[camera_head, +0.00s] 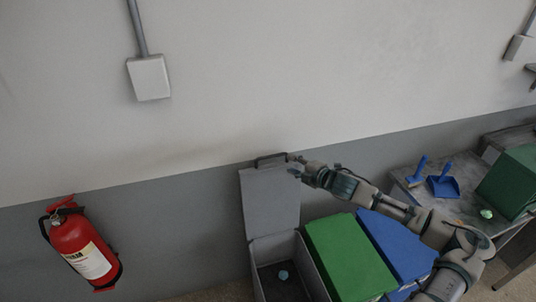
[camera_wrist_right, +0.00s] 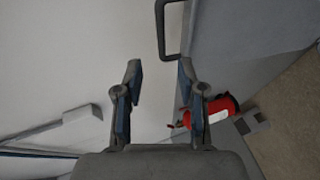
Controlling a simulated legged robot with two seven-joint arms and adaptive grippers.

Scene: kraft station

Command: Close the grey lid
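The grey lid (camera_head: 270,200) stands raised, near upright against the wall, behind the open grey bin (camera_head: 262,250). Its dark handle (camera_head: 270,158) is at its top edge, and the handle also shows at the top of the right wrist view (camera_wrist_right: 161,32). My right gripper (camera_head: 293,163) is just to the right of the handle in the head view. In the wrist view its two fingers (camera_wrist_right: 160,68) are spread with nothing between them, and the handle lies beyond the fingertips. I cannot tell whether a finger touches it. My left gripper is not in view.
A green-lidded bin (camera_head: 345,255) and a blue-lidded bin (camera_head: 395,245) stand right of the grey one. A small pale-blue item (camera_head: 283,275) lies inside the grey bin. A red extinguisher (camera_head: 82,245) hangs left. A table (camera_head: 408,172) with a blue dustpan (camera_head: 443,186) is right.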

